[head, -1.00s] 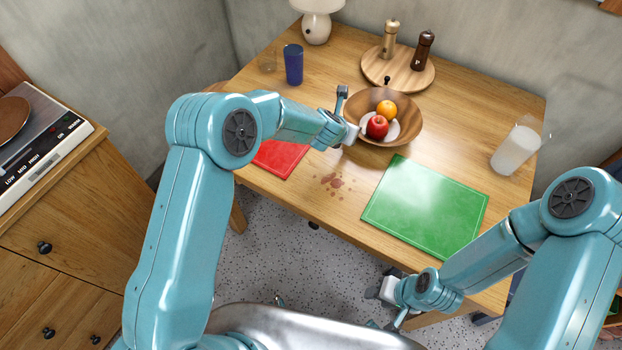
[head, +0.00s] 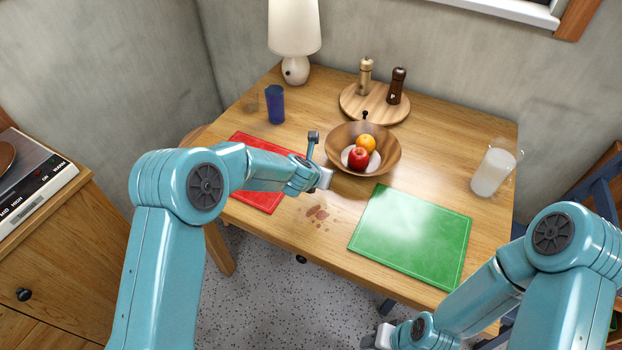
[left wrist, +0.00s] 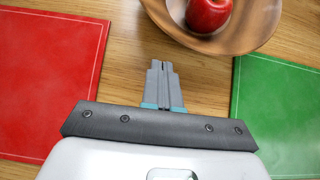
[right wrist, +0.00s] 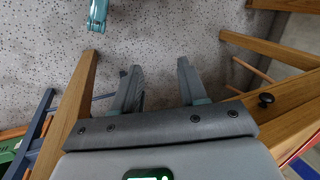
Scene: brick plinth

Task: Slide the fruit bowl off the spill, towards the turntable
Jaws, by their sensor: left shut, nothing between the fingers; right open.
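The brown wooden fruit bowl (head: 389,157) stands upright on the table, between the spill and the turntable. It holds an orange (head: 366,143), a red apple (head: 358,159) and a pale, partly hidden item. The reddish-brown spill (head: 318,215) lies on bare wood in front of the bowl, clear of it. The round wooden turntable (head: 354,106) is behind the bowl. My left gripper (head: 327,178) is shut and empty at the bowl's near left side. In the left wrist view its fingertips (left wrist: 162,65) are apart from the bowl (left wrist: 262,22). My right gripper (right wrist: 159,68) is open and empty, low by the table's front.
A red board (head: 262,196) lies under my left arm and a green board (head: 412,236) lies right of the spill. A white jug (head: 491,172), blue cup (head: 275,104) and lamp (head: 294,35) stand around the edges. Two mills (head: 397,86) stand on the turntable.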

